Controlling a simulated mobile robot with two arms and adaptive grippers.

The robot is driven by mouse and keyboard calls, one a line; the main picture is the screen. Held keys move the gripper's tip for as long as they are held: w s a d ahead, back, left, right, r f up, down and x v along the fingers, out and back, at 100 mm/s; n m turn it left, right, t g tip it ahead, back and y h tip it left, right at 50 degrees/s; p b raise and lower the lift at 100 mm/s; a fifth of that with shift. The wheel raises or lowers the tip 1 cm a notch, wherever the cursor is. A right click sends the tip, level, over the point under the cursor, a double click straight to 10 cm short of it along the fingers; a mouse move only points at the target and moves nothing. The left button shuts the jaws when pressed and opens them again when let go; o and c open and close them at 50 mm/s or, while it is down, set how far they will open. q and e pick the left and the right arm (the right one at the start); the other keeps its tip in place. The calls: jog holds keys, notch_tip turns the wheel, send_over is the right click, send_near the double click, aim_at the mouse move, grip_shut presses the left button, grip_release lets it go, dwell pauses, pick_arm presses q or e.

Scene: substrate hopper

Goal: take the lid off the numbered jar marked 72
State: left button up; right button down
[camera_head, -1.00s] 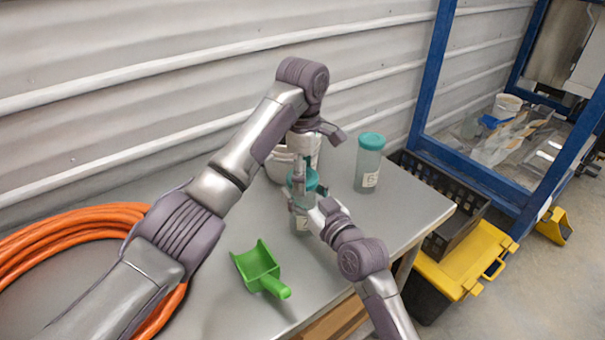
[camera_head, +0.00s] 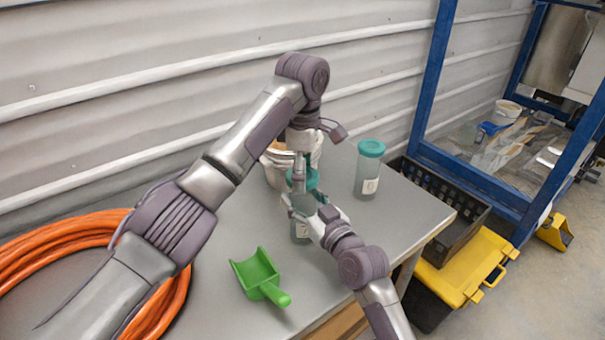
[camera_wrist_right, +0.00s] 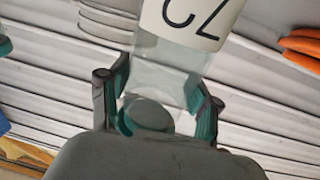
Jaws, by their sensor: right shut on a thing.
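A clear jar (camera_head: 300,229) with a teal lid (camera_head: 312,178) stands near the middle of the table in the head view. My left gripper (camera_head: 300,180) reaches down from above at the lid; its fingers are partly hidden, so I cannot tell whether they are closed on it. My right gripper (camera_head: 303,212) is shut around the jar body from the right. In the right wrist view, its teal-padded fingers (camera_wrist_right: 160,100) lie on both sides of the clear jar (camera_wrist_right: 165,60). The jar's white label (camera_wrist_right: 195,15) is upside down and cut off, with two dark characters partly visible.
A second teal-lidded jar (camera_head: 369,172) stands to the right, with a white bucket (camera_head: 276,172) behind. A green scoop (camera_head: 260,276) lies in front. Orange hose (camera_head: 60,245) coils at left. A black crate (camera_head: 445,205) and yellow-lidded box (camera_head: 465,270) stand beyond the table's right edge.

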pick_arm(q)
jog(key=shift+r, duration=2)
pick_arm(e)
jog(key=shift+c, duration=0.8)
grip_release()
jog(key=shift+s+d, duration=0.1)
jog(key=v, duration=1.1)
jog(key=shift+s+d, duration=0.25)
jog(key=shift+s, duration=0.1)
